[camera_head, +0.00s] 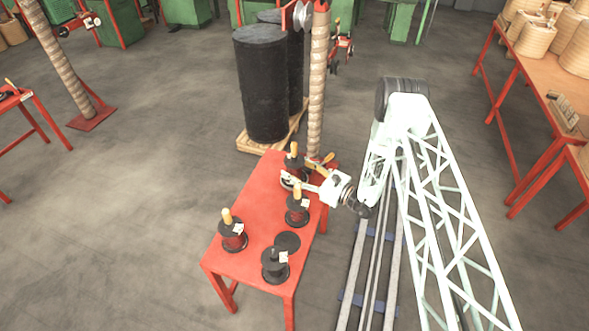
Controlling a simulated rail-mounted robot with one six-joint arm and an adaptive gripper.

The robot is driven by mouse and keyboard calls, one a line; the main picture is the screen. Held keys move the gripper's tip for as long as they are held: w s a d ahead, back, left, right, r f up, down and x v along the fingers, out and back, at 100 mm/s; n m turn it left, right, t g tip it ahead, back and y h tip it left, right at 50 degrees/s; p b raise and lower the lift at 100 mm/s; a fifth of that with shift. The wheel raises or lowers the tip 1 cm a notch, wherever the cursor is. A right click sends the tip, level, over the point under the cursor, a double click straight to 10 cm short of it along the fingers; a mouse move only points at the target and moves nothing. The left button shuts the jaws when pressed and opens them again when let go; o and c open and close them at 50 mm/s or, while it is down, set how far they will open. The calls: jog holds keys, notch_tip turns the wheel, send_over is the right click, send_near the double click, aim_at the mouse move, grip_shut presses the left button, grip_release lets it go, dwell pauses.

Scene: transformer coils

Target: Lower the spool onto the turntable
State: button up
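My gripper (300,181) reaches in from the right over the far end of the red table (252,215). Its fingers are small and lie next to a dark spool (293,160) with an orange-yellow top; I cannot tell whether they hold it. A second spool with a yellow top (297,208) stands just in front of the gripper. A third spool (233,234) with a yellow top and red winding stands at the left. A black spool (275,264) without a yellow top stands at the near end. A flat dark disc (287,242) lies beside it, perhaps the turntable.
A brown-wrapped post (317,85) rises behind the table's far end. Large black cylinders (262,85) stand on a wooden pallet (248,146) behind it. A long table (545,75) with wound coils is at the right. The red table's left middle is clear.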

jog(key=shift+s+d, duration=0.1)
dwell(0.3)
jog(key=shift+v, duration=5.85)
